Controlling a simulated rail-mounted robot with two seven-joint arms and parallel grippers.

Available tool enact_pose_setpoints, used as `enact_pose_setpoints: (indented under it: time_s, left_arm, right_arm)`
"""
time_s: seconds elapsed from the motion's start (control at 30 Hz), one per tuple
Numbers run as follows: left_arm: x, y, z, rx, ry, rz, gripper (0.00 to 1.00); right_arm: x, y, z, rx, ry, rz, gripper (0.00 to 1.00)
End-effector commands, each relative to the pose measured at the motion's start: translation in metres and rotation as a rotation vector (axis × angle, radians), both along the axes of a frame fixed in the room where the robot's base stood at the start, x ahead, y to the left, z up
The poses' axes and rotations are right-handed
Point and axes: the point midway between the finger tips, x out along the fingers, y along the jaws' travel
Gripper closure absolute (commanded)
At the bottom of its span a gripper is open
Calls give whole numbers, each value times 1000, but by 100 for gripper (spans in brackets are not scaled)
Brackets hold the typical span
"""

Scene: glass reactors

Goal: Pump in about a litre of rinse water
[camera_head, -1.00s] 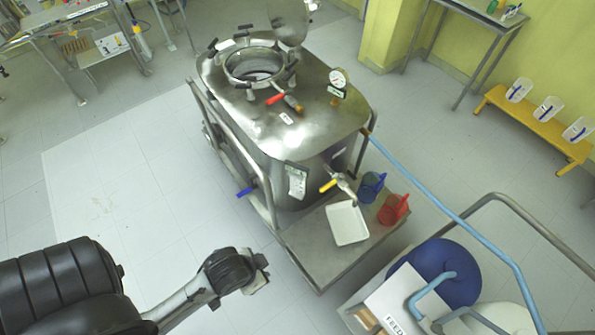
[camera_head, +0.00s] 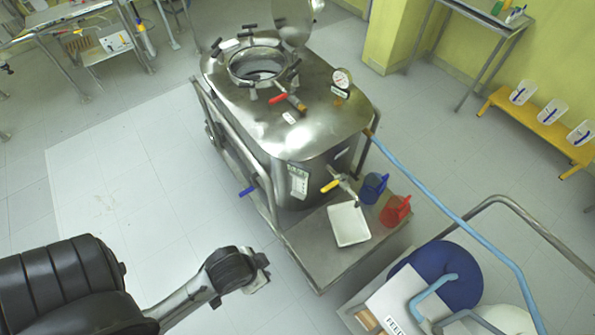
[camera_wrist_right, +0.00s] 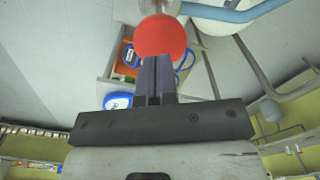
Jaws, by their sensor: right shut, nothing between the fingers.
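The steel vessel (camera_head: 300,130) stands on its cart, its round top hatch (camera_head: 258,66) open. A blue hose (camera_head: 435,200) runs from the vessel's right side to a cart at the lower right. That cart carries a blue drum (camera_head: 445,268) and a white box (camera_head: 395,300) with partly hidden lettering. My left gripper (camera_head: 258,268) hangs over bare floor, away from the vessel; its jaw opening is unclear. In the right wrist view my right gripper (camera_wrist_right: 157,70) is shut and empty. A red round knob (camera_wrist_right: 160,36) lies just past its fingertips; I cannot tell if they touch.
A white tray (camera_head: 348,224), a blue jug (camera_head: 373,188) and a red jug (camera_head: 395,210) stand on the vessel cart's shelf. A yellow bench (camera_head: 540,122) with clear jugs is at the right wall. The floor left of the vessel is clear.

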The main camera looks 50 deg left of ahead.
Motion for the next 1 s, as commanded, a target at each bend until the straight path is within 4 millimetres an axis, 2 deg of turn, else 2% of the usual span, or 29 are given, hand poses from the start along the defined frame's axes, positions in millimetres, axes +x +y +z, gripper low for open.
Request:
enact_pose_setpoints:
  time_s: [0.17, 1.0]
  left_arm:
    - [0, -1, -1, -4, 0, 3, 70]
    - [0, 3, -17, 9, 0, -6, 70]
  right_arm:
    - [0, 0, -5, 1, 0, 0, 100]
    - [-1, 0, -75, 0, 2, -1, 100]
